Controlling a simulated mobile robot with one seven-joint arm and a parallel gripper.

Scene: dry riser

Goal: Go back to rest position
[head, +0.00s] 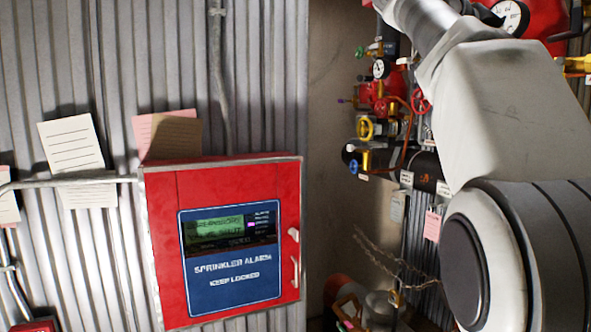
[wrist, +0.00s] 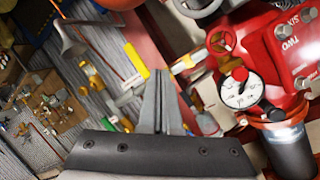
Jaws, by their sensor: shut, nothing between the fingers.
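My gripper (wrist: 160,100) shows in the wrist view at the bottom centre. Its two grey fingers are together with nothing between them. They point toward pipework and a corrugated wall, and I see no contact with anything. The gripper does not show in the head view, where my white and grey arm fills the right side and runs up out of the top of the picture.
A red sprinkler alarm box (head: 225,178) hangs closed on the corrugated wall. Red pipework with coloured valve handles and a gauge (head: 381,69) stands behind my arm. In the wrist view, a red pipe body with a white gauge (wrist: 241,89) is right of the fingers.

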